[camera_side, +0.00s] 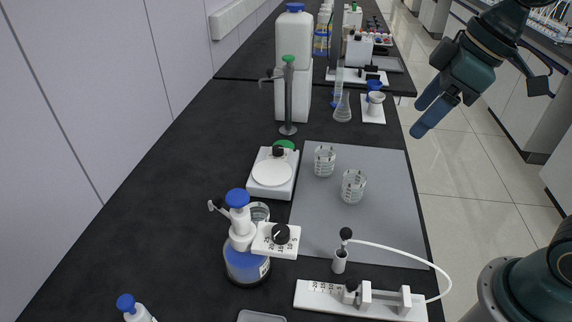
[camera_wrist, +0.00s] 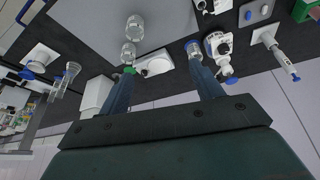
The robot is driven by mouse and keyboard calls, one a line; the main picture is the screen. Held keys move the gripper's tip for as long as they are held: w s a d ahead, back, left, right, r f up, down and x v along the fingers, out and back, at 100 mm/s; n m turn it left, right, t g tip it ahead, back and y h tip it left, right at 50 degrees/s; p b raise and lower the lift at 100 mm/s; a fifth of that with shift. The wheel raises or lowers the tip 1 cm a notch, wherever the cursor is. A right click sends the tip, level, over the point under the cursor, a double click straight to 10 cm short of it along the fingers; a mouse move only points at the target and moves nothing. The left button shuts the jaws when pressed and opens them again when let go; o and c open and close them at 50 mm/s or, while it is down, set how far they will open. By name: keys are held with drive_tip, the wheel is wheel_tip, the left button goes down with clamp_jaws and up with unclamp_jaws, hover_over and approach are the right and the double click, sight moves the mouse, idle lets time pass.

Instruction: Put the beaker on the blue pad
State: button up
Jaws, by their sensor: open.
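Two clear glass beakers with markings stand upright on a flat grey mat (camera_side: 385,222) in the side view: a nearer beaker (camera_side: 353,187) and a farther beaker (camera_side: 324,161). In the wrist view, two clear glass vessels show near the top, one at the edge (camera_wrist: 135,27) and one lower (camera_wrist: 128,53). I cannot make out a blue pad in either view; the mat looks grey. My gripper (camera_side: 421,117) is open and empty, raised to the right of the mat and apart from both beakers. Its two blue fingers also show in the wrist view (camera_wrist: 160,62).
A white balance (camera_side: 272,174) stands left of the mat. A blue-capped dispenser bottle (camera_side: 246,255) is at front left, and a white syringe-like device (camera_side: 325,297) lies along the front. Most of the mat is clear.

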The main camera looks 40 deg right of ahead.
drive_tip(key=s+d+f+m+t+h, duration=0.1)
drive_tip(key=s+d+f+m+h, duration=0.1)
drive_tip(key=s+d+m, duration=0.3)
drive_tip(key=s+m, duration=0.1)
drive_tip(key=s, duration=0.3)
drive_tip(key=shift+s+d+f, duration=0.2)
drive_tip(key=shift+s+d, duration=0.1)
idle(0.3)
